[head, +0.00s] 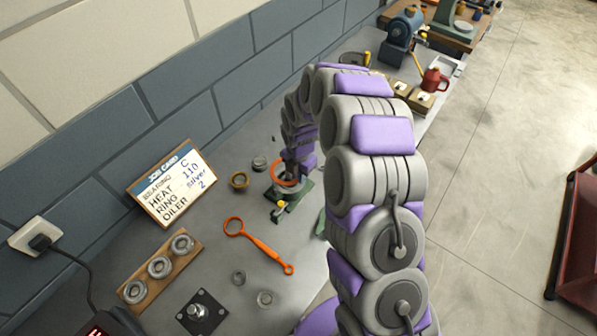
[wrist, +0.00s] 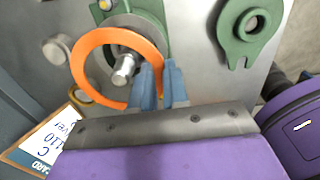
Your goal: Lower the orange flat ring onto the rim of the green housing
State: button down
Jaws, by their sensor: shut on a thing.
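The orange flat ring (head: 272,175) is held by my gripper (head: 296,160) over the green housing (head: 292,205) in the head view. In the wrist view my blue fingers (wrist: 160,75) are shut on the right side of the ring (wrist: 80,62). The green housing (wrist: 158,24) shows behind the ring, with a metal shaft end (wrist: 123,70) inside the ring's outline. The ring sits off to the left of the housing there. Part of the housing's rim is hidden by the ring and fingers. I cannot tell the gap between ring and rim.
A separate green cover (wrist: 236,42) lies to the right in the wrist view. An orange spanner-like tool (head: 258,246), a bearing board (head: 160,265) and a job card (head: 172,184) are left and nearer.

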aim_at(299, 186)
jog(key=shift+a+f, duration=0.15)
jog(key=shift+f, duration=0.5)
jog(key=shift+f+b, duration=0.4)
jog(key=shift+f, duration=1.15)
jog(key=shift+f, duration=0.1)
jog(key=c, duration=1.1)
grip_release()
jog(key=shift+o, duration=0.2)
jog(key=shift+w+r, duration=0.1)
jog(key=shift+r, duration=0.35)
notch_tip(299, 186, up, 10)
jog(key=p, duration=0.2)
jog(key=shift+f+p, duration=0.1)
jog(key=shift+p, duration=0.25)
